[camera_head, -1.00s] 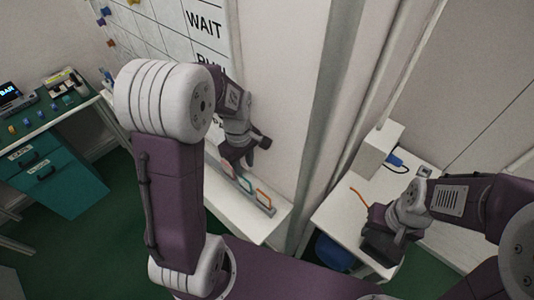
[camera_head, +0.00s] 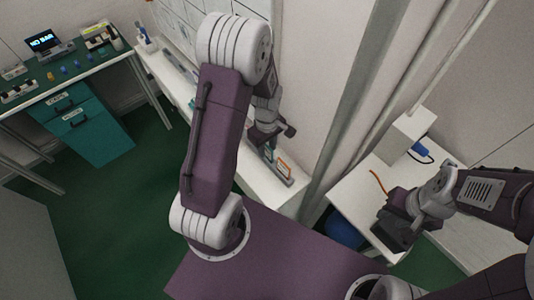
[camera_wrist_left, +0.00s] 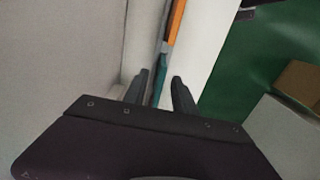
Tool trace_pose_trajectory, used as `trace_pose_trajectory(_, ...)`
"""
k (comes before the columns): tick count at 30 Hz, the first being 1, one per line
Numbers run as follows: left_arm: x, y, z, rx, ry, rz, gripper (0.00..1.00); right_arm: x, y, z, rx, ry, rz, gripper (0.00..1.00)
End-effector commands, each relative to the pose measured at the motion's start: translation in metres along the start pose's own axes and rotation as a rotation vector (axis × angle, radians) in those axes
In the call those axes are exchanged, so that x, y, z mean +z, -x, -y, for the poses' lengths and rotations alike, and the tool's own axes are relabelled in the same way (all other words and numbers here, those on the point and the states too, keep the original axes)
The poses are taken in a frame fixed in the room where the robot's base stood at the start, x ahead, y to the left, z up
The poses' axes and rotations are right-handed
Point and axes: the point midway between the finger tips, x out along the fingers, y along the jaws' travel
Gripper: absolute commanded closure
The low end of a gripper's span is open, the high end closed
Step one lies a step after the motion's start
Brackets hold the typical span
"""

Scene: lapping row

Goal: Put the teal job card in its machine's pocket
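My left gripper (camera_head: 272,133) is above the narrow white ledge along the wall, beside small upright items in a grey rail. In the left wrist view its two fingers (camera_wrist_left: 161,92) are apart, with a thin teal edge (camera_wrist_left: 164,66) showing between and beyond them. I cannot tell whether this edge is the teal job card. An orange-edged item (camera_head: 285,168) stands in the rail, and its orange strip also shows in the left wrist view (camera_wrist_left: 174,22). My right gripper (camera_head: 396,226) is over the white table on the right; its fingers are not clear.
The white ledge (camera_head: 293,199) runs along the wall below a whiteboard. A wall post stands right of it. The white table (camera_head: 352,191) at right holds a white box (camera_head: 407,137) and an orange cord. A desk with teal drawers (camera_head: 92,128) stands far left. Green floor is open between.

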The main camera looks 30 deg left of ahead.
Motion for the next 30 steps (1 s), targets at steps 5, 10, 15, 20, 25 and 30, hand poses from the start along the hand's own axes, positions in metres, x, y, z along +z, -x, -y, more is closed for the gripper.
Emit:
trace_pose_trajectory(5, 0.000, -0.004, 0.000, 0.001, 0.000, -0.001, 0.67, 0.000, 0.000, 0.000, 0.000, 0.000, 0.000, 0.64)
trace_pose_trajectory(10, 0.000, -0.003, 0.000, 0.001, 0.000, -0.001, 0.95, 0.000, 0.000, 0.000, 0.000, 0.000, 0.000, 0.64)
trace_pose_trajectory(15, 0.000, -0.003, 0.000, 0.001, 0.000, -0.001, 1.00, 0.000, 0.000, 0.000, 0.000, 0.000, 0.000, 0.64)
trace_pose_trajectory(20, 0.000, -0.003, 0.000, 0.002, 0.000, -0.001, 1.00, 0.000, 0.000, 0.000, 0.000, 0.000, 0.000, 0.64)
trace_pose_trajectory(25, -0.001, 0.021, -0.002, 0.006, 0.000, -0.004, 1.00, 0.000, 0.003, 0.000, 0.000, 0.000, 0.000, 0.64)
trace_pose_trajectory(30, -0.001, 0.064, -0.002, 0.007, 0.000, -0.004, 1.00, -0.001, 0.006, 0.000, 0.000, 0.000, 0.000, 0.64)
